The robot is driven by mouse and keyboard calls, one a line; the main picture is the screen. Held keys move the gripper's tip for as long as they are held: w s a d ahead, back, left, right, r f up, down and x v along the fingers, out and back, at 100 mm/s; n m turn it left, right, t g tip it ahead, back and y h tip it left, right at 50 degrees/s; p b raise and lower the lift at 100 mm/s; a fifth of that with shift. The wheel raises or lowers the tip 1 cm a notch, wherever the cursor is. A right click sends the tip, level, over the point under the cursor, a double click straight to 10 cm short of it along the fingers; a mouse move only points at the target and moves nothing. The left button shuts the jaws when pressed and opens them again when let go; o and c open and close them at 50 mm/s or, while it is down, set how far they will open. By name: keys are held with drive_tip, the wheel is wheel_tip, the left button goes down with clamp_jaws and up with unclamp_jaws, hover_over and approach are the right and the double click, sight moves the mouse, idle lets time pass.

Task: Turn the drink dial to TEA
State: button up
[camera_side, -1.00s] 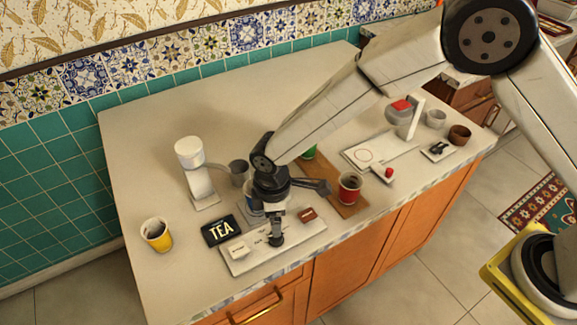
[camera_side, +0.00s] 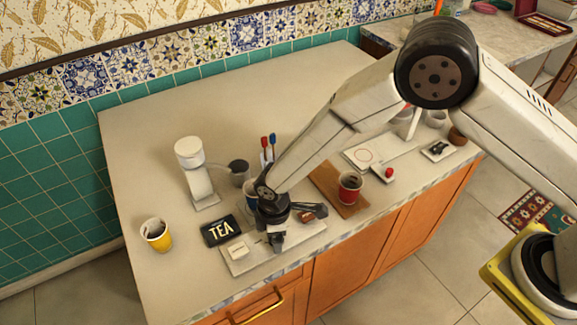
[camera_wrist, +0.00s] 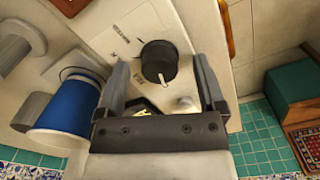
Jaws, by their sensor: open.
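The black round dial (camera_wrist: 158,58) sits on a white panel (camera_wrist: 138,22) in the wrist view. Its white pointer mark faces the bottom of that picture. Small labels are printed around it, too small to read surely. My gripper (camera_wrist: 161,78) is open, with one finger on each side of the dial in that view; I cannot tell whether they touch it. In the side view my gripper (camera_side: 277,243) is low over the white panel (camera_side: 243,262) and hides the dial.
A blue cup (camera_wrist: 68,113) is close to my left finger in the wrist view. In the side view, a white stand (camera_side: 198,173) with a dark cup (camera_side: 239,172), a yellow cup (camera_side: 156,234) and a red cup (camera_side: 349,187) stand around. The back left counter is clear.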

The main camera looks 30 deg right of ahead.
drive_tip(key=shift+f, duration=0.2)
clamp_jaws()
drive_tip(key=shift+m, duration=0.4)
drive_tip(key=m, duration=0.9)
idle(0.4)
idle(0.4)
